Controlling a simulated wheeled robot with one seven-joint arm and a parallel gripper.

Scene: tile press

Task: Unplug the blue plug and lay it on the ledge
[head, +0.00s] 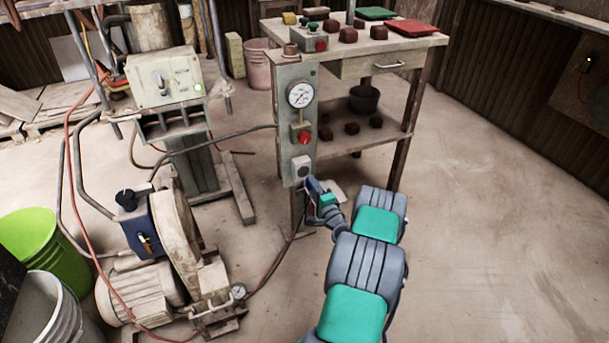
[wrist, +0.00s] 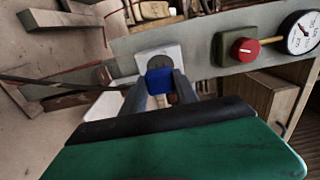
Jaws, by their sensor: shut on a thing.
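The blue plug (wrist: 160,82) is between the two grey fingers of my gripper (wrist: 161,90) in the wrist view. My gripper is shut on it. The plug is right at the round grey socket (wrist: 156,62) on its white plate; I cannot tell how deep it sits. In the head view my gripper (head: 312,186) reaches the socket box (head: 301,168) low on the grey panel, and mostly hides the plug. A pale ledge (head: 334,193) juts out just below and right of the socket, partly behind my gripper. It also shows in the wrist view (wrist: 103,106), left of my fingers.
The panel (head: 291,128) carries a gauge (head: 300,95) and a red knob (head: 304,138) above the socket. A dark cable (head: 275,265) runs from near the socket to the pump (head: 175,245) at left. A wooden table (head: 350,40) stands behind. Floor at right is clear.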

